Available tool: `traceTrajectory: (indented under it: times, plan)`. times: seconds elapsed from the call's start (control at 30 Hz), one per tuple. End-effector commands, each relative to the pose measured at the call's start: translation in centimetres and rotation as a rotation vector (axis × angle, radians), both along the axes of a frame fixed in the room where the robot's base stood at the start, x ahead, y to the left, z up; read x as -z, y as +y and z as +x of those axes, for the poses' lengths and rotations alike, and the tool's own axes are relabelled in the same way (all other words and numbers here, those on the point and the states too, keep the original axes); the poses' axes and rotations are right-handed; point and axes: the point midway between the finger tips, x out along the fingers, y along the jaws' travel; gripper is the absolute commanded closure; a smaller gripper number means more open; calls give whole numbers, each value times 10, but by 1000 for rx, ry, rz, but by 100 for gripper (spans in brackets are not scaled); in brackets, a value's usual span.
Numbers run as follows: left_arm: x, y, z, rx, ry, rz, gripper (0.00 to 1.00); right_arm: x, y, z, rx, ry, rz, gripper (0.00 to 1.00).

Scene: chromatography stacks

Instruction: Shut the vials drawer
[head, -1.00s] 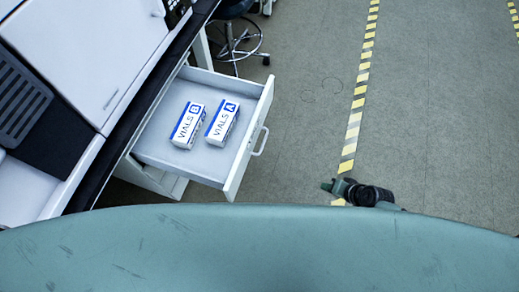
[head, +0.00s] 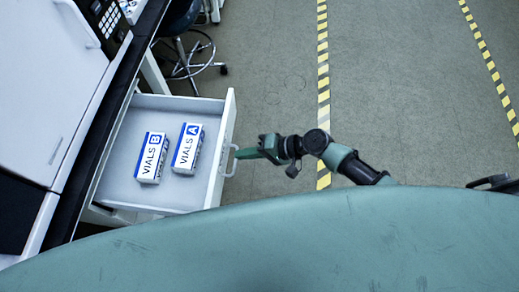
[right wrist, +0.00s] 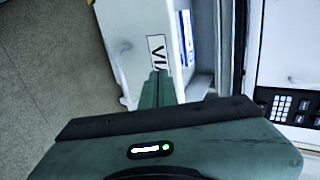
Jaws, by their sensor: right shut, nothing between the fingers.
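The vials drawer (head: 213,150) stands open in the head view, pulled out to the right from under the bench. Two white and blue boxes lie in it, VIALS B (head: 151,158) and VIALS A (head: 187,149). Its pale bar handle (head: 230,161) is on the front panel. My right gripper (head: 242,154) is shut and empty, its tips close beside the handle; I cannot tell whether they touch. In the right wrist view the shut fingers (right wrist: 158,88) point at the drawer front (right wrist: 135,40) and partly cover its label (right wrist: 157,50). My left gripper is not in view.
The dark bench edge (head: 88,128) runs above the drawer, with a white instrument (head: 50,90) on it. A stool with a wheeled base (head: 190,60) stands behind the drawer. The floor to the right is open, crossed by a yellow-black tape line (head: 323,85).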

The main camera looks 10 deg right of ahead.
Motion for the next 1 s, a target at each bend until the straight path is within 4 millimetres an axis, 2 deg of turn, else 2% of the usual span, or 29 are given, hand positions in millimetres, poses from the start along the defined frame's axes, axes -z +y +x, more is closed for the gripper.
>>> traceTrajectory:
  times: [0.1, 0.3, 0.77, 1.0]
  plan:
    - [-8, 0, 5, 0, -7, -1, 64, -2, 20, 7, 0, -1, 2, 100]
    - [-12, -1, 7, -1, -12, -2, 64, 0, 37, 12, 1, 0, 0, 100]
    - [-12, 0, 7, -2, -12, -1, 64, 2, 40, 13, 1, 0, -1, 100]
    - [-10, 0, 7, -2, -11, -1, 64, 1, 55, 18, -1, -2, 1, 100]
